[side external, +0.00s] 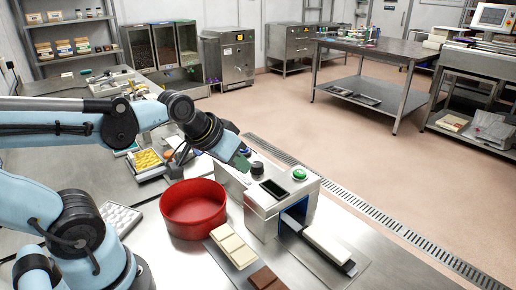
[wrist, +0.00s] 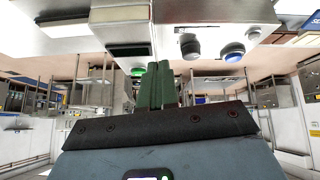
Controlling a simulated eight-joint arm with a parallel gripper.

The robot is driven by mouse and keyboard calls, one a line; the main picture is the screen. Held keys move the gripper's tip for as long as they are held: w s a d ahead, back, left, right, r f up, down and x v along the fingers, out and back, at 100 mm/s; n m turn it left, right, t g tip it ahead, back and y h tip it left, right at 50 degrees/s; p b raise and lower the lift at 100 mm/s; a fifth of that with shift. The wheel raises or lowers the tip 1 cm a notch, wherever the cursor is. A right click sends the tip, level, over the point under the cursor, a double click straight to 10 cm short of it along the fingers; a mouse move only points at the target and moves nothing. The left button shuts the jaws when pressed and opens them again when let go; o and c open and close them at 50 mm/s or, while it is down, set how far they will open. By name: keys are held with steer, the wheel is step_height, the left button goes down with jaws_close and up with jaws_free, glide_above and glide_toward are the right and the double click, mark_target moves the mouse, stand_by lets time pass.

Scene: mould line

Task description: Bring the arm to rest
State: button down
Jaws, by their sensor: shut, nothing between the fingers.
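My gripper (side external: 241,160) is in the middle of the side view, raised above the bench behind the red round pan and beside the metal machine box. In the wrist view its two green fingers (wrist: 163,75) stand close together, shut and empty. My arm reaches in from the left, bent at the elbow. In the side view I cannot make out a contact between the fingertips and the machine; they appear close to its left end.
The metal machine box (side external: 282,212) has a green button (side external: 300,174) and a black knob (side external: 257,168). A red pan (side external: 193,212), a white chocolate slab (side external: 233,247) and a brown one (side external: 266,279) lie nearby. A yellow-filled tray (side external: 147,160) is behind. The floor aisle on the right is clear.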

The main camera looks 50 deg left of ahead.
steer(key=shift+s+d+f+m, duration=0.3)
steer(key=shift+s+d+m, duration=0.15)
steer(key=shift+s, duration=0.15)
steer(key=shift+s+d+f+m, duration=0.25)
steer(key=shift+s+d+m, duration=0.1)
steer(key=shift+s+m, duration=0.15)
stand_by(0.5)
